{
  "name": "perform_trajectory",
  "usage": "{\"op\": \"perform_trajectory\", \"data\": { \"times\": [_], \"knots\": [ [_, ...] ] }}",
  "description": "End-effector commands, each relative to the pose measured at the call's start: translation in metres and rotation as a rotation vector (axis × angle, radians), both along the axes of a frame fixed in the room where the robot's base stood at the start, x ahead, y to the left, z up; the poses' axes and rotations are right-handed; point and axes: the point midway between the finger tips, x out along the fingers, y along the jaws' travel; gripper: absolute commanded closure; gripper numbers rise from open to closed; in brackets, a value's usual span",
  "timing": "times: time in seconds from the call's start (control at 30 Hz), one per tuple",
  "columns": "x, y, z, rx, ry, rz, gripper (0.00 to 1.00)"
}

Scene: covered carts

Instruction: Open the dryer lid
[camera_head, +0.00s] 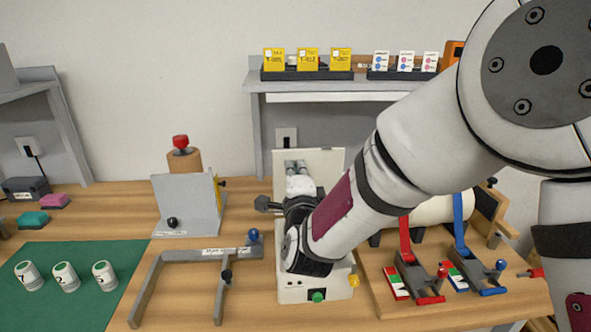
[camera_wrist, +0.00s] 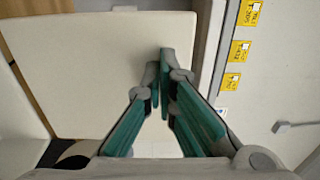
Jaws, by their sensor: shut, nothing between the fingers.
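The dryer is a cream box (camera_head: 318,290) in the middle of the bench, with a green and a yellow knob low on its front. Its lid is the cream panel (camera_head: 325,160) that stands upright at the back of the box in the head view. In the wrist view a large cream panel, which looks like the lid (camera_wrist: 95,65), fills the left and middle. My gripper (camera_wrist: 161,70) is shut and empty, its fingertips close in front of this panel. I cannot tell whether they touch it. In the head view my arm hides much of the box.
A grey bracket with a ball (camera_head: 190,205) and a grey frame (camera_head: 190,255) stand left of the dryer. Red and blue levers (camera_head: 420,280) on a board are at the right. A shelf (camera_head: 350,85) with yellow and white boxes is behind. White jars (camera_head: 65,276) stand on a green mat.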

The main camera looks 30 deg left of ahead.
Motion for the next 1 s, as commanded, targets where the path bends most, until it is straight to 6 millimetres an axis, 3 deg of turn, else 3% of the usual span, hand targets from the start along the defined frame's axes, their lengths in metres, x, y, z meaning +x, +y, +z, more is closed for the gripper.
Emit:
{"op": "perform_trajectory", "data": {
  "times": [0.43, 1.0],
  "knots": [
    [0.028, 0.016, 0.003, -0.054, 0.089, 0.0, 1.0],
    [0.03, 0.018, 0.006, -0.054, 0.089, 0.0, 1.0]
  ]
}}
